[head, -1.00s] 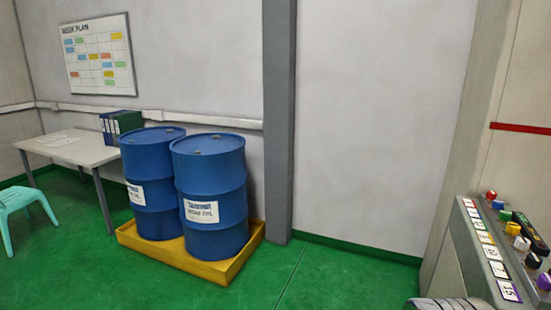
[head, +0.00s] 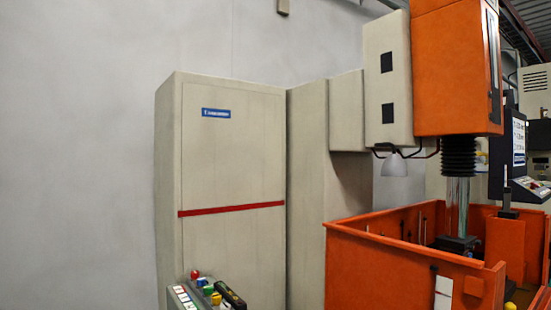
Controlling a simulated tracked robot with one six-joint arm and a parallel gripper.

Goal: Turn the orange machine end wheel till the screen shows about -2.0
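The orange machine (head: 452,75) stands at the right, with its orange head above an open orange tank (head: 395,262). A dark column and a shiny rod hang from the head into the tank. A screen (head: 518,138) on a dark panel is at the far right, seen at a slant. It shows a few lines of text, too small to read. I cannot make out the end wheel in this view. My gripper is not in view.
A tall beige cabinet (head: 232,150) with a red stripe stands left of the machine. In front of its foot is a grey control box (head: 190,297) with coloured knobs. Bare wall fills the left.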

